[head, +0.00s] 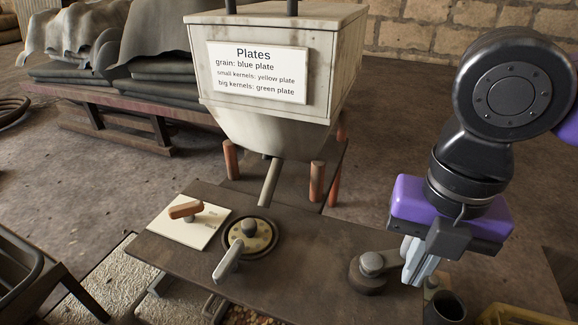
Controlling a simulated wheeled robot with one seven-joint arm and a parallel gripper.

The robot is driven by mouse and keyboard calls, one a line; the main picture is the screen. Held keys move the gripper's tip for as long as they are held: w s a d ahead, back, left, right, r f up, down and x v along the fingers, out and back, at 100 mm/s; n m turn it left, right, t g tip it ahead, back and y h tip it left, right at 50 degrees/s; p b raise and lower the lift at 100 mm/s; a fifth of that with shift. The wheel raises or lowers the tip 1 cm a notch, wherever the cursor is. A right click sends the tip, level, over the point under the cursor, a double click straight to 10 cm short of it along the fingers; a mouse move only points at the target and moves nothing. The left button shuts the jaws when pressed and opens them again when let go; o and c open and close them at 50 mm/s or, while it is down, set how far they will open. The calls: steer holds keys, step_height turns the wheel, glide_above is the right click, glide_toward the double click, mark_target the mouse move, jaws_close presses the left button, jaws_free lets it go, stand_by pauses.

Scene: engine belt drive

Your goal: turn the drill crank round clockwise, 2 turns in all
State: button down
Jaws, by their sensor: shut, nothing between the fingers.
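A grey crank with a round hub (369,264) stands on the right part of the brown bench top; I take it to be the drill crank. Its short arm runs right from the hub and its outer end is hidden behind my fingers. My gripper (418,262) points down at that outer end, with its pale fingers shut and nothing held between them. I cannot tell whether the fingers touch the crank.
A round dial (249,236) with a grey lever (228,262) and a switch plate with a wooden handle (186,209) sit left on the bench top (310,250). Behind is a hopper with a Plates sign (257,72). A dark cup (446,307) and yellow tray (520,316) are front right.

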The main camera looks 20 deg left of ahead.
steer(key=shift+r, duration=0.15)
step_height(320, 180, up, 8)
steer(key=p, duration=0.4)
stand_by(0.4)
stand_by(0.3)
